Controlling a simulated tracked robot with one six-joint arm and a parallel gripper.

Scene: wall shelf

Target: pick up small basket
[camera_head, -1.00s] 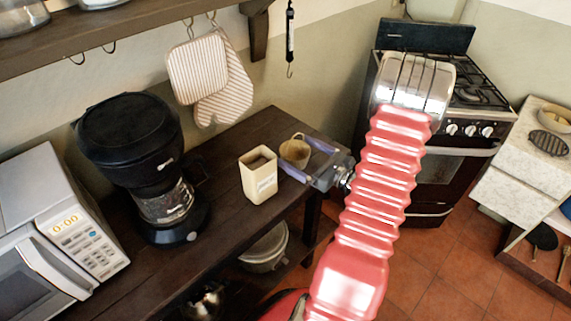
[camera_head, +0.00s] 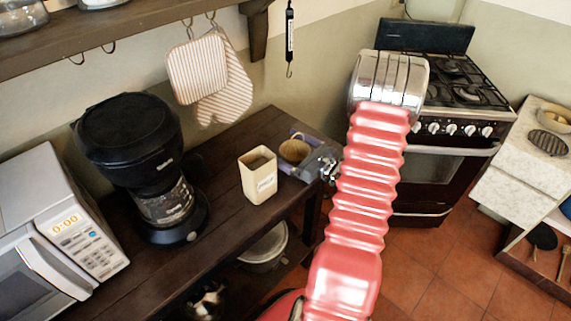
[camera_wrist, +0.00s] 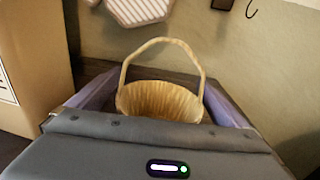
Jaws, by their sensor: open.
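The small basket (camera_head: 294,151) is a tan woven basket near the far right end of the dark wooden table. In the wrist view the basket (camera_wrist: 160,99) stands upright with its arched handle up, centred ahead of my gripper (camera_wrist: 155,95). The gripper's purple-grey fingers are open, one on the left and one on the right of the basket; whether they touch it cannot be told. In the head view my gripper (camera_head: 294,153) reaches in from the right around the basket and partly hides it. The lower front of the basket is hidden by the gripper body in the wrist view.
A cream canister (camera_head: 258,175) stands close left of the basket; it also fills the left of the wrist view (camera_wrist: 35,50). A coffee maker (camera_head: 140,165) and microwave (camera_head: 50,230) stand further left. Oven mitts (camera_head: 208,80) hang behind. A stove (camera_head: 440,130) stands to the right.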

